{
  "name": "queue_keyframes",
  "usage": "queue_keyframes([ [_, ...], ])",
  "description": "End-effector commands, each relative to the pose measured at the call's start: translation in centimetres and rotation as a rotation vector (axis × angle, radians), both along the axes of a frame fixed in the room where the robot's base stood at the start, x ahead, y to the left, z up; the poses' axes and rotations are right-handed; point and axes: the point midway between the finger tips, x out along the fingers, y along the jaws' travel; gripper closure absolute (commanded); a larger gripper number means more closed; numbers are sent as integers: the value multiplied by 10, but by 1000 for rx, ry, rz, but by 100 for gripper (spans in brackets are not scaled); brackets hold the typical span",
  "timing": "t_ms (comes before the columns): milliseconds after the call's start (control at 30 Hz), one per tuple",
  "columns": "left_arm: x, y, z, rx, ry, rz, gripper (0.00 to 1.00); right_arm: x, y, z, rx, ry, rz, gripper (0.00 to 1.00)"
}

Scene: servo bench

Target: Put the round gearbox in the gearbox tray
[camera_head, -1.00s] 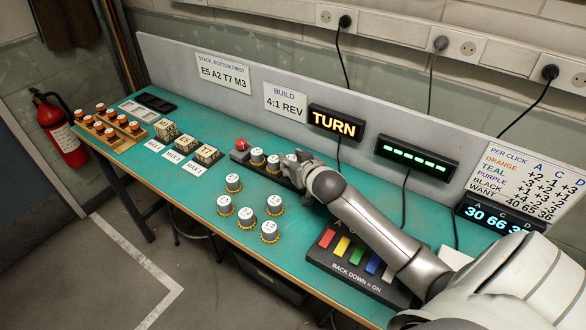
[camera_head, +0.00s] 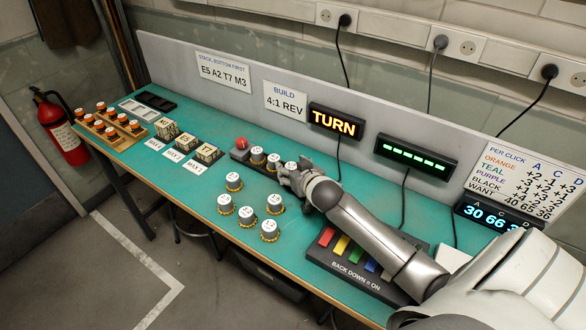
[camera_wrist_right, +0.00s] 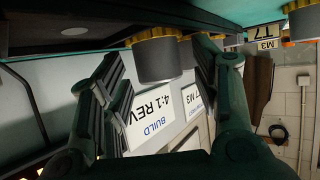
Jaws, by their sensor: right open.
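Several round grey cylinders with yellow toothed rims and white tops stand on the bench; I cannot tell which is the round gearbox. One (camera_head: 273,160) is in a black strip with a red button, and another (camera_head: 291,166) is beside my right gripper (camera_head: 288,181). In the right wrist view, the open gripper (camera_wrist_right: 160,85) has a grey cylinder (camera_wrist_right: 160,60) between or just beyond its fingers, with no clear grip. At the bench's far left are a black tray (camera_head: 155,101) and a white tray (camera_head: 139,110); which is the gearbox tray is unclear. My left gripper is out of view.
Loose cylinders (camera_head: 274,203) stand in the front middle. Square labelled blocks (camera_head: 208,153) stand left of the strip, and a wooden rack (camera_head: 112,130) holds orange-banded pieces. A switch box (camera_head: 345,258) lies under my right arm. Green bench (camera_head: 190,180) is clear at front left.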

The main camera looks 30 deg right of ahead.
Motion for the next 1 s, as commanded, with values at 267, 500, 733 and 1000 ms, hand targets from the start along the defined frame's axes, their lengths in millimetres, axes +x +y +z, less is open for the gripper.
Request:
queue_keyframes([
  [267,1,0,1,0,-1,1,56,-6,1,5,0,1,0,44],
  [500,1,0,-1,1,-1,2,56,-39,8,21,0,1,1,44],
  [733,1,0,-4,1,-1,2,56,-75,15,38,-1,1,0,44],
  [1000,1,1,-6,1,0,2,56,-101,21,52,0,0,0,44],
])
